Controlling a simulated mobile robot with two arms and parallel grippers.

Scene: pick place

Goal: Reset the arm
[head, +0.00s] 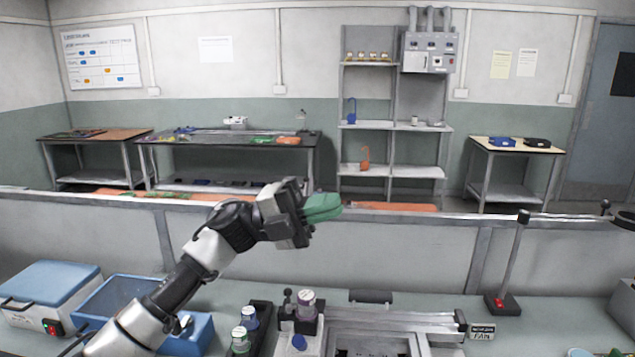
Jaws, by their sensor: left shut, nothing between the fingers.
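My left arm comes in from the lower left and reaches up to the middle of the picture. My left gripper (322,207), with green fingers, is shut and empty. It is raised above the workbench (420,299), in front of the low grey partition, and points to the right. My right gripper is not in view.
The bench's right part has free room. Shelves and tables stand beyond the partition.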

